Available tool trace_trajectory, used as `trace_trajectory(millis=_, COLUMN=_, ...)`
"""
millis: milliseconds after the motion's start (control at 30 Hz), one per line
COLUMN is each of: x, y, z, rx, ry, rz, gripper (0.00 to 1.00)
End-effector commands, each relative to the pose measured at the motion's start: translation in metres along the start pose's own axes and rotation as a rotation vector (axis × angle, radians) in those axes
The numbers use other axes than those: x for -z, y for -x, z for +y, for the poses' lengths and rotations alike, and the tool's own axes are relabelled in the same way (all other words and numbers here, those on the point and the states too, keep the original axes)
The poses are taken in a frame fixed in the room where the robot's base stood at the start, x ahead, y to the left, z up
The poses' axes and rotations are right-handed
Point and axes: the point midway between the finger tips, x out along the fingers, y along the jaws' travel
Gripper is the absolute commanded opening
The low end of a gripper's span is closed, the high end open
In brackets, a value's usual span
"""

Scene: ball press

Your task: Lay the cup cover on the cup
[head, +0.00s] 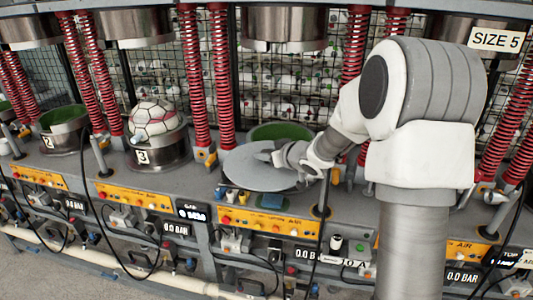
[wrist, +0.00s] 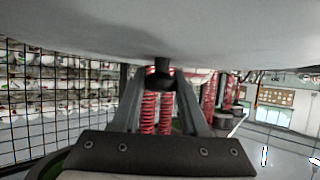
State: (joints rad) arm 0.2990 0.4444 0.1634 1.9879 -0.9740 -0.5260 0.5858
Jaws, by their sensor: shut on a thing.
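The cup cover (head: 250,172) is a flat, round grey disc in the head view. My gripper (head: 274,157) is shut on its handle and holds the cover in front of the green-lined cup (head: 283,130). The cover and my arm hide the cup's front and most of its wall. In the wrist view, the underside-like pale face of the cover (wrist: 90,35) fills the top, and the two fingers (wrist: 161,82) close on its dark knob (wrist: 161,66). The gap between cover and cup cannot be judged exactly.
A cup with a white-and-red ball (head: 154,119) stands to the left, and another green-lined cup (head: 63,118) farther left. Red springs (head: 220,80) flank the station, and a metal press head (head: 284,28) hangs above the cup. Orange control panels (head: 268,221) line the front.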

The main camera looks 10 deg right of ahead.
Motion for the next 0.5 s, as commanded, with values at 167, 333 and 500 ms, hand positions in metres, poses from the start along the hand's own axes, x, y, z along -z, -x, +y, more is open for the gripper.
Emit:
trace_trajectory(millis=167, x=0.011, y=-0.011, z=0.015, rx=0.000, ry=-0.002, rz=0.003, gripper=0.00)
trace_trajectory(millis=333, x=0.018, y=-0.023, z=0.029, rx=0.000, ry=-0.001, rz=0.003, gripper=0.00)
trace_trajectory(millis=500, x=0.024, y=-0.035, z=0.042, rx=-0.001, ry=-0.001, rz=0.004, gripper=0.00)
